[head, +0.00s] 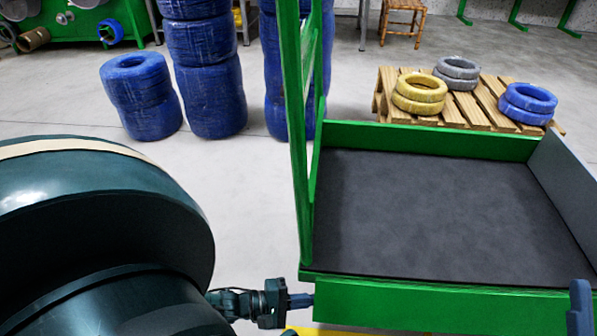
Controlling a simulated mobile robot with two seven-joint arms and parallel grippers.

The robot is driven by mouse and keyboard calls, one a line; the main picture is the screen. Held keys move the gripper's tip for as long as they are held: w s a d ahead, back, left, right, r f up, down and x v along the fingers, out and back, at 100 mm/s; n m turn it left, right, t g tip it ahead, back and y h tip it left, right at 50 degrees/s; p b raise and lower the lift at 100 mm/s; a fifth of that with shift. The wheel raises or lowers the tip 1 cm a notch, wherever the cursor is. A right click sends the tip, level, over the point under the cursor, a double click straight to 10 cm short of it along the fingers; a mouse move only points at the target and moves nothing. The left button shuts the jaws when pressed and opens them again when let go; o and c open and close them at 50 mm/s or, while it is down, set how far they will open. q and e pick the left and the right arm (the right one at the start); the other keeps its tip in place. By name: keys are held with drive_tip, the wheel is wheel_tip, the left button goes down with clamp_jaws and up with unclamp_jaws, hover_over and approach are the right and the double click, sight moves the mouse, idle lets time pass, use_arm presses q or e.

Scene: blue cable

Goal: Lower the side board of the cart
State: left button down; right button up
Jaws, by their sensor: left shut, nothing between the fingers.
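The cart has a dark flat bed (430,215) with a green near side board (430,305) along its front edge. That board stands up, its outer face toward me. My left gripper (302,300) is shut and empty at the left end of this board. Its fingertips are at or very near the board's end; I cannot tell whether they touch. A slate-blue piece (580,305) at the lower right edge looks like part of my right gripper, cut off by the frame, in front of the board's right part.
A tall green frame (297,130) rises at the cart's left end. A grey board (570,185) stands at the right, a green one (430,140) at the back. Blue wrapped stacks (210,90) and a pallet (385,100) with tyres stand behind. The bed is empty.

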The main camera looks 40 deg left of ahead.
use_arm(q)
drive_tip(key=shift+r, duration=0.1)
use_arm(e)
drive_tip(key=shift+r, duration=0.15)
